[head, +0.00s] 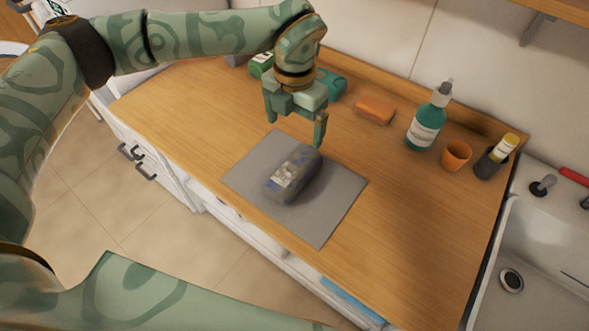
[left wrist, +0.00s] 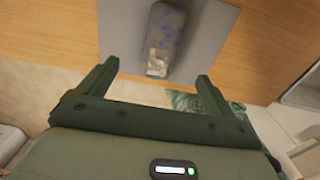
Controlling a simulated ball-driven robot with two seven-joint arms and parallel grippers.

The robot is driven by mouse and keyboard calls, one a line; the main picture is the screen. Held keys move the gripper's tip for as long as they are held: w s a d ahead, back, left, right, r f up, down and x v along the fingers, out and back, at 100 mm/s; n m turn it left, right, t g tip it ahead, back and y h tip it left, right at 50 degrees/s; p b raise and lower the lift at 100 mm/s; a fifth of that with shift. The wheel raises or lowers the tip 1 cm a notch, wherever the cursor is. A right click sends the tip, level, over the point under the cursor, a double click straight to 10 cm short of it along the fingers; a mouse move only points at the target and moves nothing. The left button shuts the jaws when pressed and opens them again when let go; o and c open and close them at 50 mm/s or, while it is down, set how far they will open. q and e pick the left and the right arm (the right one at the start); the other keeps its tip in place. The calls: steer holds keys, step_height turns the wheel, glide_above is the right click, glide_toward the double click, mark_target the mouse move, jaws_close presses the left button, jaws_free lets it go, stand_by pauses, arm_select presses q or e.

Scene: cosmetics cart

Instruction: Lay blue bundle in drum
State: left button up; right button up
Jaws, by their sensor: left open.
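The blue bundle (head: 293,174) is a grey-blue roll with a pale printed patch. It lies on a grey mat (head: 335,207) on the wooden counter. My left gripper (head: 294,120) is above the counter, just behind the bundle in the head view, fingers pointing down, open and empty. In the left wrist view the bundle (left wrist: 165,42) lies beyond and between the open fingertips (left wrist: 158,72), apart from them. I cannot make out the drum in either view. My right gripper is not in view.
Behind the mat stand an orange block (head: 375,110), a teal pump bottle (head: 427,122), an orange cup (head: 456,155) and a dark cup (head: 490,163) holding a yellow-topped item. Green items (head: 261,66) lie behind my gripper. A sink (head: 535,240) is at right. The counter's front right is clear.

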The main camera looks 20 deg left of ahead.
mark_target(297, 162)
arm_select(q)
step_height(297, 162, down, 10)
steer(key=shift+f+b, duration=0.15)
steer(key=shift+b, duration=0.3)
steer(key=f, duration=0.5)
steer(key=shift+d+f+b, duration=0.2)
steer(key=shift+d+b, duration=0.05)
steer(key=shift+b, duration=0.1)
steer(key=c, duration=1.3)
steer(key=shift+r, duration=0.1)
